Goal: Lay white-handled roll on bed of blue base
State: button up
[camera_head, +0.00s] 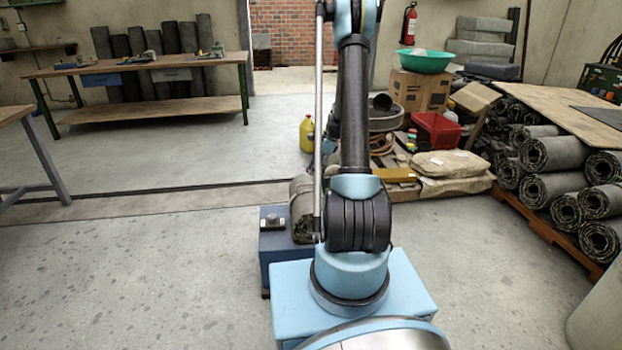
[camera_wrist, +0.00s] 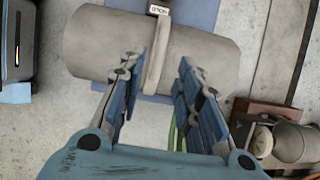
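A thick grey roll (camera_wrist: 205,45) with an off-white handle band (camera_wrist: 158,50) around its middle lies across the wrist view. Blue surface of the base (camera_wrist: 198,12) shows beyond and below it; I cannot tell whether roll and base touch. My gripper (camera_wrist: 163,66) is open. Its two blue-padded fingers stand apart on either side of the band, with gaps, and their tips overlap the roll's near side. In the head view, a roll (camera_head: 302,205) is seen at the blue base (camera_head: 272,248), partly hidden by my arm. The gripper is hidden there.
Stacked dark rolls (camera_head: 555,155) on a pallet stand at the right. Sacks (camera_head: 450,163), a red crate (camera_head: 437,130) and cardboard boxes (camera_head: 418,90) fill the back right. A workbench (camera_head: 150,68) stands at the back left.

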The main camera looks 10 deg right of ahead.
jog(key=s+a+r+n+h, duration=0.1)
jog(key=s+r+n, duration=0.1)
jog(key=s+r, duration=0.45)
jog(key=s+r+n, duration=0.3)
jog(key=s+r, duration=0.1)
jog(key=r, duration=0.5)
jog(key=s+a+r+n+h, duration=0.15)
jog(key=s+r+n, duration=0.3)
jog(key=s, duration=0.75)
jog(key=s+f+n+t+h, duration=0.1)
jog(key=s+n, duration=0.3)
jog(key=s, duration=0.6)
jog(key=s+f+n+t+h, duration=0.1)
jog(key=s+f+n, duration=0.2)
jog(key=s, duration=0.8)
jog(key=shift+s+f+n, duration=0.2)
jog(key=shift+f+n, duration=0.2)
jog(key=shift+n, duration=0.75)
